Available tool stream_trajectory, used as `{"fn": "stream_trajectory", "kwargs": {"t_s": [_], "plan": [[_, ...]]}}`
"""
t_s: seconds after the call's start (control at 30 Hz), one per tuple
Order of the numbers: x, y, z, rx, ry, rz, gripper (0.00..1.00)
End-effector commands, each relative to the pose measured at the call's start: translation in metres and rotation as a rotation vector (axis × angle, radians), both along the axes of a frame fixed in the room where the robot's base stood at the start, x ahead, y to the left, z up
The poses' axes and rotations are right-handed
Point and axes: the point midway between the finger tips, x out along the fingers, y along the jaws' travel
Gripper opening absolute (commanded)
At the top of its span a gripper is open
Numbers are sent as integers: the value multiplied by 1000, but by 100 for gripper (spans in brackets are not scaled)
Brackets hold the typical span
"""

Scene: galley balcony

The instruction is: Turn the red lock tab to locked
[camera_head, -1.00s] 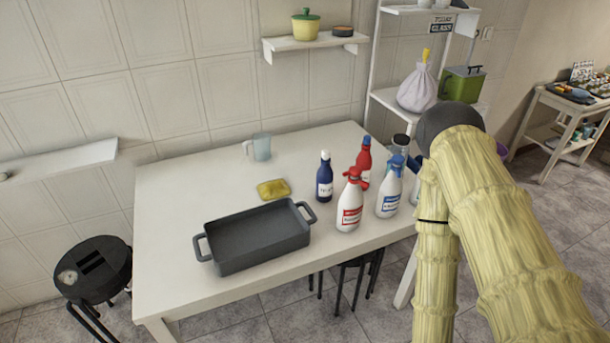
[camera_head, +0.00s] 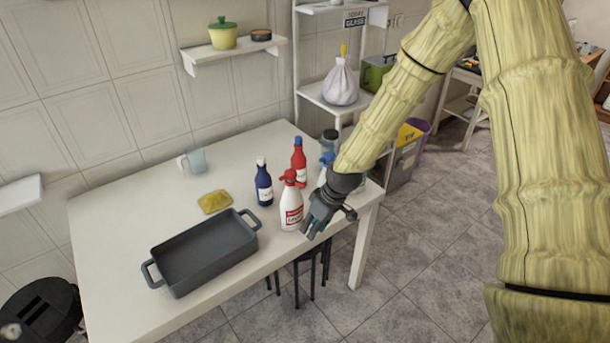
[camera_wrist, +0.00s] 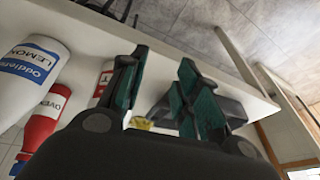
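A white spray bottle (camera_head: 291,210) with a red trigger head (camera_head: 291,179) and red label stands upright near the table's front edge. I cannot make out a separate red lock tab on it. My gripper (camera_head: 315,230) is just right of this bottle, fingers pointing down toward the table edge, and appears apart from it. In the wrist view my gripper (camera_wrist: 162,82) has its two fingers spread with nothing held between them. A white bottle with a blue label (camera_wrist: 30,72) is at the left there. In the head view my gripper and arm mostly hide it.
A dark blue bottle (camera_head: 263,184) and a red bottle (camera_head: 299,160) stand behind. A black roasting pan (camera_head: 205,255), yellow sponge (camera_head: 214,202) and clear jug (camera_head: 193,161) are on the white table (camera_head: 110,225). A shelf rack (camera_head: 325,98) stands behind my arm.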

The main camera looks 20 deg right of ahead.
Motion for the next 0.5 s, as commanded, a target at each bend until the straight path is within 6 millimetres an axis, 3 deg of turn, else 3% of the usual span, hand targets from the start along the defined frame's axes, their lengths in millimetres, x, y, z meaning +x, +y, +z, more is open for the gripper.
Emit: {"fn": "stream_trajectory", "kwargs": {"t_s": [0.03,0.2,0.33,0.5], "plan": [[21,-6,34,1,-32,30,32],[64,-22,114,-15,-98,137,32],[81,-33,153,-28,-127,188,32],[88,-38,173,-37,-142,218,32]]}}
